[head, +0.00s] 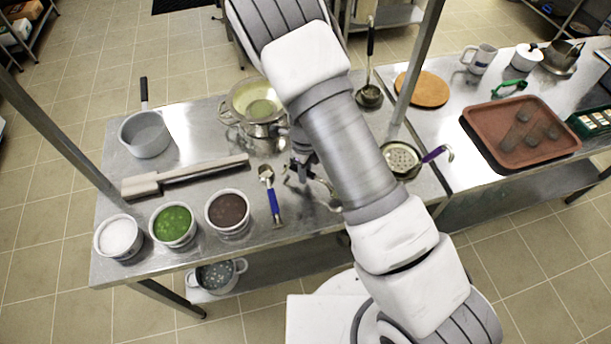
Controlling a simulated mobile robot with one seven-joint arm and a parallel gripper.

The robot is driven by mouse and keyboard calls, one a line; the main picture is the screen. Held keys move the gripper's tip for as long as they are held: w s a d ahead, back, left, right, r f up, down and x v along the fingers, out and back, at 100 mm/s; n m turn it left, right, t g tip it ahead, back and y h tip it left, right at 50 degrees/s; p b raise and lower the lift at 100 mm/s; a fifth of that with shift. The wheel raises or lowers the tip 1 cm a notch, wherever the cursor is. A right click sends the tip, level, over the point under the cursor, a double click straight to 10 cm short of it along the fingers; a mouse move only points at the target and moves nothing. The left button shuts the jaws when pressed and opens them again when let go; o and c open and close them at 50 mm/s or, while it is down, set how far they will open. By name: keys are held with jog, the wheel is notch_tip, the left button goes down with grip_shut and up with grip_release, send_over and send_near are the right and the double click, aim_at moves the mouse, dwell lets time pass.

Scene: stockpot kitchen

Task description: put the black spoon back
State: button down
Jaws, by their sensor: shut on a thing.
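My gripper (301,168) is low over the middle of the steel table, just right of the stacked pots, and partly hidden by my arm. It is shut on a thin utensil with a curved metal part (322,187) showing below and to the right of the fingers. Its handle colour cannot be made out, so I cannot tell whether it is the black spoon. A ladle with a long dark handle (370,45) is at the table's back edge, right of my arm, its bowl low.
A blue-handled utensil (270,195) lies left of my gripper. A purple-handled skimmer (402,157) is to the right. Stacked pots (262,130) stand behind. Three bowls, including green (173,225), line the front left. A metal post (415,62) rises at the right.

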jog(key=shift+f, duration=1.1)
jog(key=shift+f, duration=0.2)
jog(key=c, duration=0.7)
grip_release()
jog(key=shift+c, duration=0.2)
jog(key=shift+r, duration=0.1)
notch_tip(320, 180, up, 12)
jog(key=shift+r, duration=0.2)
